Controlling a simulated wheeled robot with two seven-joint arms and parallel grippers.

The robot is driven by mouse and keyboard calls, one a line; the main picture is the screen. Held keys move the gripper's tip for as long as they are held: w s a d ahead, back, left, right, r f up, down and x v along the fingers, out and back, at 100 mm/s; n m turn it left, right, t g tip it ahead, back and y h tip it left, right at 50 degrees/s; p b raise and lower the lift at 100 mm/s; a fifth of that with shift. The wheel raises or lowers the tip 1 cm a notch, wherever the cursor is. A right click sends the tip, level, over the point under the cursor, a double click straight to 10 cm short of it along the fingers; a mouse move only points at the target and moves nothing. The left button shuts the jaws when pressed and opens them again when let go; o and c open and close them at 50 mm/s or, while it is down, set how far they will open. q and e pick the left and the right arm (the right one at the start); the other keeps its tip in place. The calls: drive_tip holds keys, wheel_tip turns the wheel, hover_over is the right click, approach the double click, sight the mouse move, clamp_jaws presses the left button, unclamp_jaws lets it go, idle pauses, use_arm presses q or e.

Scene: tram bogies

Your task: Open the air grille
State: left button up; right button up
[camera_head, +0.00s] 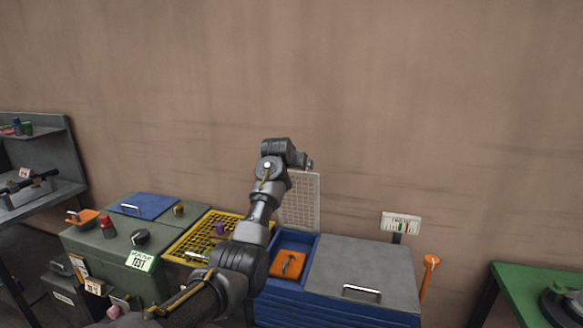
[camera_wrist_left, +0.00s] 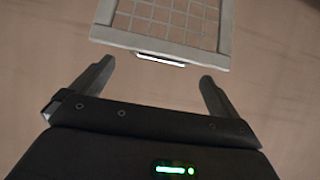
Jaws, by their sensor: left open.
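A pale grille (camera_head: 301,203) with a light frame stands raised, nearly upright, at the back of the left compartment of a blue box (camera_head: 330,308). My left gripper (camera_head: 309,163) is near the grille's top edge, and my arm hides part of the grille. In the wrist view my left gripper (camera_wrist_left: 157,85) is open and empty, its fingertips apart from the handle. My right gripper is not in view.
The open compartment holds an orange tray (camera_head: 284,266) with a grey tool. A grey lid (camera_head: 365,265) with a handle closes the box's right part. To the left are a yellow mesh panel (camera_head: 185,247) and a green cabinet (camera_head: 105,250). An orange-headed lever (camera_head: 430,262) stands at right.

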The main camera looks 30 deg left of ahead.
use_arm(q)
drive_tip(key=shift+b+v, duration=0.45)
drive_tip(key=shift+v, duration=1.35)
drive_tip(key=shift+f, duration=0.1)
